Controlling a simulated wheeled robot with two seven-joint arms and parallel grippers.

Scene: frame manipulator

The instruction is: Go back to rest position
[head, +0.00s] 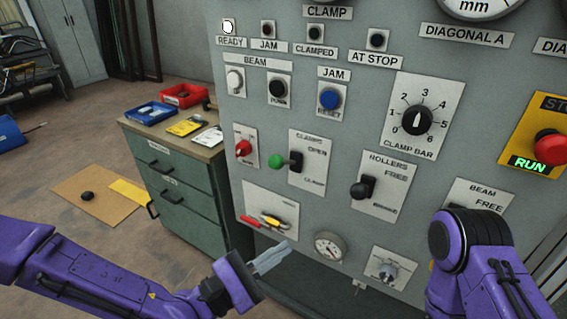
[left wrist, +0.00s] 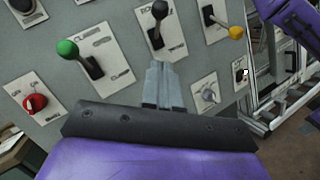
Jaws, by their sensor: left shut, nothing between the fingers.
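My left gripper (head: 283,251) is shut and empty, low in front of the grey control panel (head: 345,65). Its shut fingers (left wrist: 161,82) point at the panel in the left wrist view, below the black-knobbed rollers lever (left wrist: 159,18). In the head view the fingers are beside a round gauge (head: 330,246), under the small tool plate (head: 270,214). Whether they touch the panel cannot be told. My right arm shows at the lower right of the head view, but its gripper is out of sight. The green-knobbed clamps lever (head: 277,161) is above my left gripper.
A green drawer cabinet (head: 180,193) with blue (head: 151,113) and red (head: 184,95) trays stands left of the panel. A cardboard sheet (head: 97,198) lies on the floor. The red knob (head: 243,148) and rollers lever (head: 362,188) stick out from the panel.

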